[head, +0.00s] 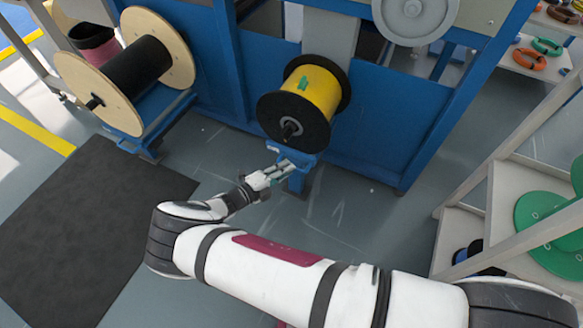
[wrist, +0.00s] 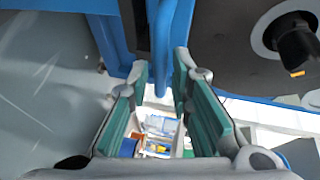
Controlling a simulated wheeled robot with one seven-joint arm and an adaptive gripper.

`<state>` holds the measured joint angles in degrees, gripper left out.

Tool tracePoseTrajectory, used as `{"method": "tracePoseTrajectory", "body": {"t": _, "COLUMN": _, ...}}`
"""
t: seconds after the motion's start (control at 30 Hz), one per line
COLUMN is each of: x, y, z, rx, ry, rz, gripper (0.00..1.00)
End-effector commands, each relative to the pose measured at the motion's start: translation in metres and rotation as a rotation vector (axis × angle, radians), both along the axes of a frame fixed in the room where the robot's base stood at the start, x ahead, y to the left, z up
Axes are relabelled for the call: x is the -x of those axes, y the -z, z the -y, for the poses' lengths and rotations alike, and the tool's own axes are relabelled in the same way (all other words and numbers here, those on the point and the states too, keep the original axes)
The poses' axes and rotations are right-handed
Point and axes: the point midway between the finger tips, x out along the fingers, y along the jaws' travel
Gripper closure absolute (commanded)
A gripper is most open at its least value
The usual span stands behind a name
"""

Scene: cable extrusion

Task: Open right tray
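The blue tray (head: 303,154) that I take as the right one is low at the machine's front, under a black-flanged spool of yellow cable (head: 318,90). My gripper (head: 284,168) is at its front, low above the floor. In the wrist view my gripper (wrist: 161,70) has its two green-padded fingers apart. A slim blue bar (wrist: 162,38), apparently a handle, reaches down between the fingertips. A small gap seems to show on each side of it. My fingers hide part of the tray's front in the head view.
A wooden-flanged spool of black cable (head: 138,68) rests on another blue tray (head: 160,115) at the left. A dark mat (head: 85,225) lies on the floor. Shelves with a green spool (head: 548,225) stand at the right. Some open grey floor (head: 345,205) lies before the machine.

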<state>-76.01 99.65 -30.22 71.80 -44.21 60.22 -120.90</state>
Motion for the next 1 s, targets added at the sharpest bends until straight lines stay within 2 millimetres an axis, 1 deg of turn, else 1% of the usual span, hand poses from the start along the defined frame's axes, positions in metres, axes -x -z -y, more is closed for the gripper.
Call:
{"method": "tracePoseTrajectory", "body": {"t": 0.03, "x": -0.006, "y": 0.002, "z": 0.006, "rx": 0.001, "ry": 0.002, "rz": 0.001, "gripper": 0.8}}
{"method": "tracePoseTrajectory", "body": {"t": 0.2, "x": -0.018, "y": 0.005, "z": 0.017, "rx": 0.0, "ry": 0.001, "rz": 0.0, "gripper": 0.8}}
{"method": "tracePoseTrajectory", "body": {"t": 0.37, "x": -0.022, "y": 0.006, "z": 0.02, "rx": 0.0, "ry": 0.0, "rz": 0.0, "gripper": 0.8}}
{"method": "tracePoseTrajectory", "body": {"t": 0.57, "x": -0.022, "y": 0.006, "z": 0.021, "rx": 0.0, "ry": 0.0, "rz": 0.0, "gripper": 0.8}}
{"method": "tracePoseTrajectory", "body": {"t": 0.6, "x": -0.022, "y": 0.006, "z": 0.02, "rx": 0.0, "ry": 0.0, "rz": 0.0, "gripper": 0.82}}
{"method": "tracePoseTrajectory", "body": {"t": 0.67, "x": -0.022, "y": 0.006, "z": 0.02, "rx": 0.0, "ry": 0.0, "rz": 0.0, "gripper": 0.96}}
{"method": "tracePoseTrajectory", "body": {"t": 0.7, "x": -0.022, "y": 0.006, "z": 0.02, "rx": 0.0, "ry": 0.0, "rz": 0.0, "gripper": 1.0}}
{"method": "tracePoseTrajectory", "body": {"t": 1.0, "x": -0.02, "y": 0.006, "z": 0.019, "rx": -0.001, "ry": 0.0, "rz": 0.0, "gripper": 1.0}}
